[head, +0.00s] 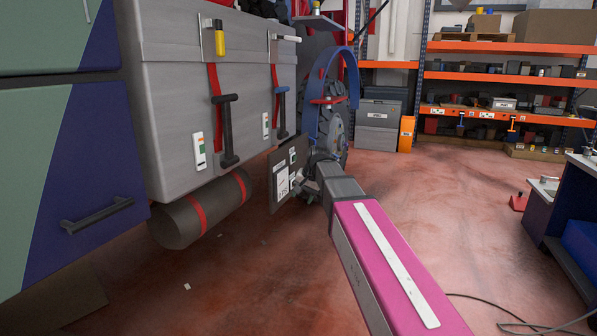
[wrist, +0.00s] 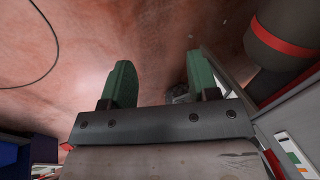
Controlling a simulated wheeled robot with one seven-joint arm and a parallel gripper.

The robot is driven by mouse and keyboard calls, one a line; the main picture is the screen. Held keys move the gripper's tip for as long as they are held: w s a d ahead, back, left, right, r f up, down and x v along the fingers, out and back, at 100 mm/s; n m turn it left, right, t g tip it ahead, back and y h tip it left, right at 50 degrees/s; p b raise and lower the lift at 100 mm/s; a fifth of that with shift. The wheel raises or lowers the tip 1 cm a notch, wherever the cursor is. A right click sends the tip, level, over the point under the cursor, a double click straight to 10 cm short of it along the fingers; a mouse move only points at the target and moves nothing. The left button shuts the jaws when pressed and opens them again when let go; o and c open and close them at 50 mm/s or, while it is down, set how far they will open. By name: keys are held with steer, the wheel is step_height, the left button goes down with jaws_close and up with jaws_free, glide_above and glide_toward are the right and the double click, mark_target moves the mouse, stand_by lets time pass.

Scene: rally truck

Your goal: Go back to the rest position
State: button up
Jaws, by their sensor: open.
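My gripper (wrist: 157,68) is open and empty, its two green fingers spread apart over the reddish floor in the wrist view. In the head view my pink and grey arm stretches forward from the lower right to the truck's side. The gripper end is small there and hard to make out, near a dark plate with white labels (head: 282,178). I cannot tell whether it touches the plate. The truck's grey metal box (head: 165,115) fills the left, with two dark handles on red straps.
A dark cylinder with red bands (head: 185,222) hangs under the box; it also shows in the wrist view (wrist: 272,38). A wheel (head: 338,125) stands behind my arm. Orange shelves (head: 500,78) line the back. A blue workbench (head: 555,205) is at right, with cables on the floor nearby.

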steer(key=s+d+f+n+g+h, duration=0.1)
steer(key=s+d+f, duration=0.55)
steer(key=f, duration=0.25)
steer(key=s+d+f+n+g+h, duration=0.1)
steer(key=s+d+f, duration=0.4)
steer(key=s+f, duration=0.35)
steer(key=s+d+f+n+g+h, duration=0.1)
steer(key=s+d+f+h, duration=0.1)
steer(key=s+d+f, duration=0.6)
steer(key=w+a+r+m+t+y, duration=0.1)
steer(key=w+a+r+y, duration=0.1)
steer(key=w+a+r, duration=1.05)
steer(key=w+a+r+m+t+y, duration=0.1)
steer(key=w+a+r+m+t, duration=0.1)
steer(key=w+a+r, duration=1)
steer(key=m+y, duration=0.1)
steer(key=y, duration=0.3)
glide_toward(227, 96)
steer(key=x, duration=1)
steer(key=shift+w+r, duration=0.1)
steer(key=shift+w, duration=0.05)
jaws_close()
